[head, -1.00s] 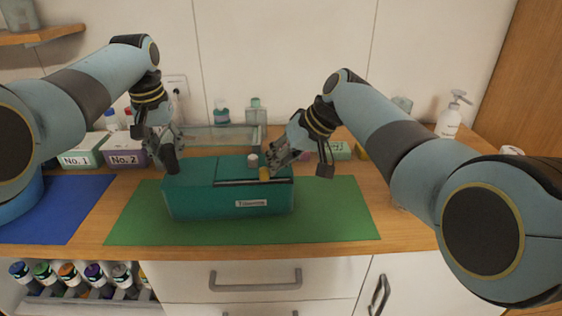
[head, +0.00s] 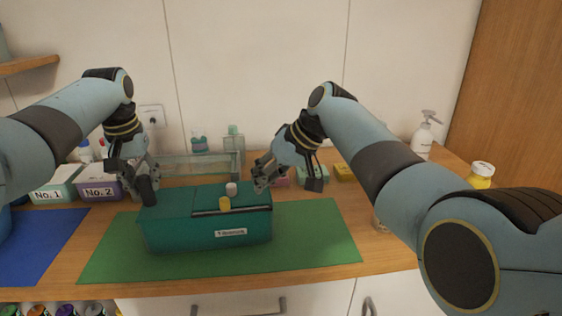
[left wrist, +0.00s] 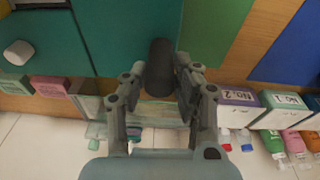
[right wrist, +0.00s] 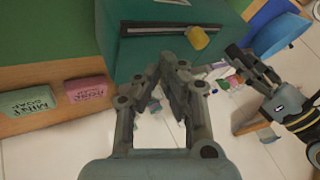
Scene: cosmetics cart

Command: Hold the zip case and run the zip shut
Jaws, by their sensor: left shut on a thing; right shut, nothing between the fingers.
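The teal zip case (head: 170,232) stands on the green mat, a pale label on its front. A dark zip track (head: 255,209) runs along its top front edge, with a yellow zip tab (head: 224,203) left of the track's middle. My left gripper (head: 150,188) is shut on the dark upright grip (left wrist: 159,65) at the case's left end. My right gripper (head: 262,176) is shut and empty near the case's right end, apart from the yellow tab (right wrist: 199,37). A white knob (head: 231,188) sits on the lid.
The green mat (head: 315,235) is bare to the right of the case. Boxes No. 1 (head: 55,186) and No. 2 (head: 99,188) stand left, behind the blue mat (head: 45,235). A clear tray (head: 190,167), soap boxes and bottles stand behind.

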